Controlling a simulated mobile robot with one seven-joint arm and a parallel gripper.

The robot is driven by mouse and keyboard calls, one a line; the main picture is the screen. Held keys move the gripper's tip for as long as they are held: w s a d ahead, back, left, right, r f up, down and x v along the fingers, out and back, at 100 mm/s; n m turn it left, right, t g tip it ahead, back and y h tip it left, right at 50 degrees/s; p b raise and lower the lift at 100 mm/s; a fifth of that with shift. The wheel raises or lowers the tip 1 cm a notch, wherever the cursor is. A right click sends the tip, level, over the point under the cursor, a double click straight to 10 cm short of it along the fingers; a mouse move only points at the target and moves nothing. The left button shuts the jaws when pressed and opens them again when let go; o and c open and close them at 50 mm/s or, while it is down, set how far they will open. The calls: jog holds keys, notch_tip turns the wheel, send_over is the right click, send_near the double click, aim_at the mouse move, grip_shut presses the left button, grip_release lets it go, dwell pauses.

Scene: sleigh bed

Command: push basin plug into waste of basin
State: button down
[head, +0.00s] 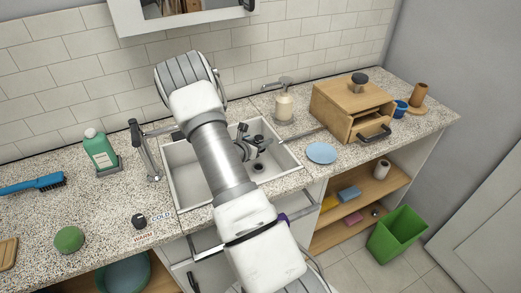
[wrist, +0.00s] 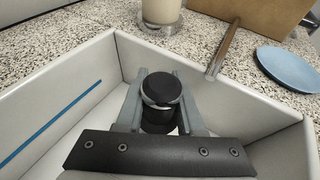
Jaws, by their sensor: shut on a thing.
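The basin (head: 184,187) is a white rectangular sink set into the speckled worktop. My gripper (wrist: 160,100) is inside it, low between the walls. Its grey fingers are shut on the basin plug (wrist: 161,88), a short black cylinder with a pale ring near its top. In the head view my gripper (head: 253,144) is partly hidden behind my arm. A dark round waste (head: 258,167) shows on the basin floor, just below and apart from the gripper in that view. In the wrist view the plug's underside and the waste are hidden, so their alignment cannot be told.
A metal tap (head: 146,152) stands left of the basin. A soap dispenser (head: 284,103) is behind it, and a blue plate (head: 321,153) and wooden box (head: 352,105) are to the right. A thin metal spout or bar (wrist: 224,48) reaches over the basin rim.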

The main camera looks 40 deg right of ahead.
jog(key=shift+f, duration=0.55)
jog(key=shift+b, duration=0.35)
notch_tip(320, 180, down, 6)
jog(key=b, duration=0.5)
jog(key=shift+a+r, duration=0.1)
jog(key=shift+f, duration=0.3)
jog(key=shift+f, duration=0.3)
jog(key=shift+f, duration=0.45)
dwell(1.9)
